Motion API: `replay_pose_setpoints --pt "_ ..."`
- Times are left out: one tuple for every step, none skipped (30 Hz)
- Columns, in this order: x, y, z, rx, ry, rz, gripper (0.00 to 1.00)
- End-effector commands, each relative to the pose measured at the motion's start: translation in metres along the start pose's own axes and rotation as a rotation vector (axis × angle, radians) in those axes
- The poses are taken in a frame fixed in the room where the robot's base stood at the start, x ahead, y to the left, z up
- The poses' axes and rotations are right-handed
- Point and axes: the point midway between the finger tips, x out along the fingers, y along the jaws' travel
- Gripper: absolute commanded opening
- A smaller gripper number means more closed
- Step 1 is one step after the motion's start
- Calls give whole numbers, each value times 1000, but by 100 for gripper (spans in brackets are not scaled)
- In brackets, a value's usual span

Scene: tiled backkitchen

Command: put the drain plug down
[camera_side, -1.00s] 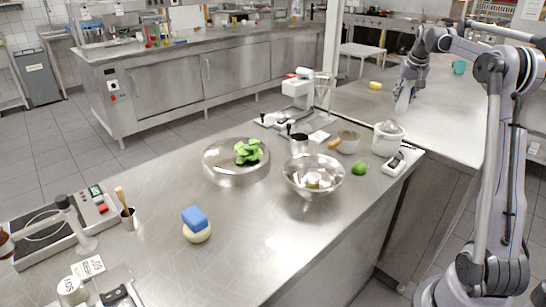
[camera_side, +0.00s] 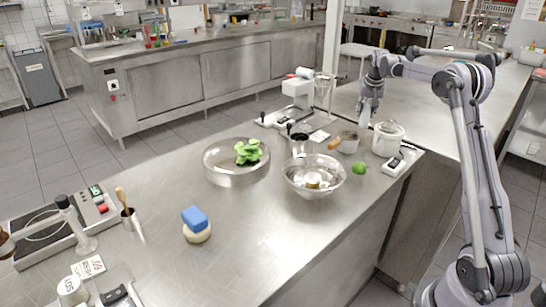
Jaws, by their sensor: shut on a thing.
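No other drain plug can be picked out in the view.
A blue block (camera_side: 194,217) rests on a beige round thing. The counter's middle front is clear.

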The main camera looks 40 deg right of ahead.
Motion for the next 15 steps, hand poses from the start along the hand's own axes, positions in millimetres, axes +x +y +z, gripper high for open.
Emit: replay_pose_setpoints --pt "7 0 3 0 0 0 2" --pt "11 0 5 0 0 0 2" --pt "16 0 7 0 0 0 2" --pt "20 0 8 0 0 0 2" --pt "23 0 10 0 0 0 2" --pt "26 0 11 0 0 0 2" --pt "28 0 12 0 0 0 2" --pt "29 1 13 0 0 0 2" --pt "30 1 13 0 0 0 2" --pt "30 1 13 0 0 0 2" --pt "30 1 13 0 0 0 2" --pt "30 1 13 0 0 0 2" --pt "30 1 13 0 0 0 2" --pt "30 1 13 1 0 0 2" --pt "30 1 13 1 0 0 2"
